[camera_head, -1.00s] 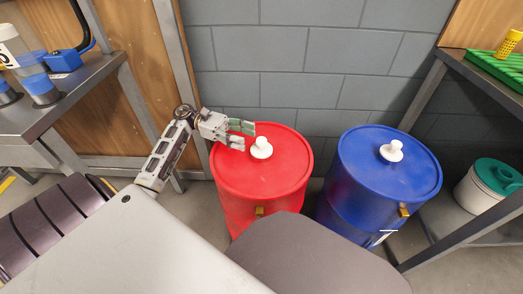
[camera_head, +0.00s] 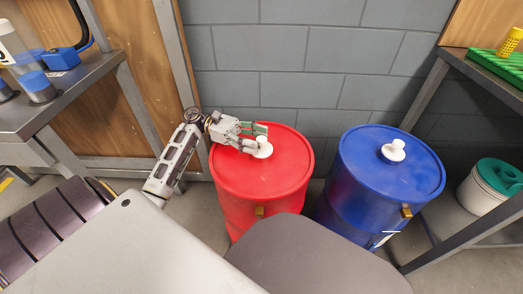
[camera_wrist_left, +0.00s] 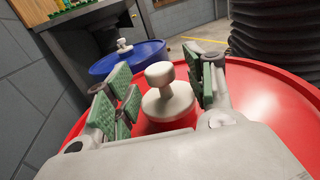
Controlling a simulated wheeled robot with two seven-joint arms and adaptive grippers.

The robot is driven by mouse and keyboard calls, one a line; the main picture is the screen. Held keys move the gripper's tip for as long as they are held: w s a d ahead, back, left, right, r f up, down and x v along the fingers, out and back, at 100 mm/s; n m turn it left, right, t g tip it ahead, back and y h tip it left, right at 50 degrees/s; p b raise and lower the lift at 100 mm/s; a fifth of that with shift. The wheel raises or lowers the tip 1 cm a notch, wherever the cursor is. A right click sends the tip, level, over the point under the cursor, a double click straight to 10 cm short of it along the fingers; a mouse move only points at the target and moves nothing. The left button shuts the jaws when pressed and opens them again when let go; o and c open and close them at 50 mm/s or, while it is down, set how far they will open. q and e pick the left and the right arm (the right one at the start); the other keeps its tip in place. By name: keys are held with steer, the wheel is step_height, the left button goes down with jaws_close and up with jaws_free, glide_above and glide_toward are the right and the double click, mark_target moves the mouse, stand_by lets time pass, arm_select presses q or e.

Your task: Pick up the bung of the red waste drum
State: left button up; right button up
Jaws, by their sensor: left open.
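The red waste drum (camera_head: 278,178) stands against the grey block wall, with its white bung (camera_head: 264,150) on the lid. My left gripper (camera_head: 258,139) is over the lid, its green-padded fingers at the bung. In the left wrist view the bung (camera_wrist_left: 161,95) has a round knob on a wide base, upright between the open fingers (camera_wrist_left: 160,92). Gaps show between the pads and the knob on both sides. My right gripper is not in view.
A blue drum (camera_head: 372,190) with its own white bung (camera_head: 394,151) stands to the right. A metal bench (camera_head: 60,95) is at the left, and a shelf with a green tray (camera_head: 497,67) and a white tub with a teal lid (camera_head: 492,186) is at the right.

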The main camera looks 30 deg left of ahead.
mark_target(262, 139)
arm_select(q)
steer(key=shift+w+d, duration=0.2)
steer(key=shift+d, duration=0.95)
steer(key=shift+c, duration=0.3)
steer(key=c, duration=1.1)
steer(key=shift+o, duration=0.2)
steer(key=shift+r, duration=0.75)
step_height(262, 139, up, 7)
steer(key=p, duration=0.3)
steer(key=shift+r, duration=0.75)
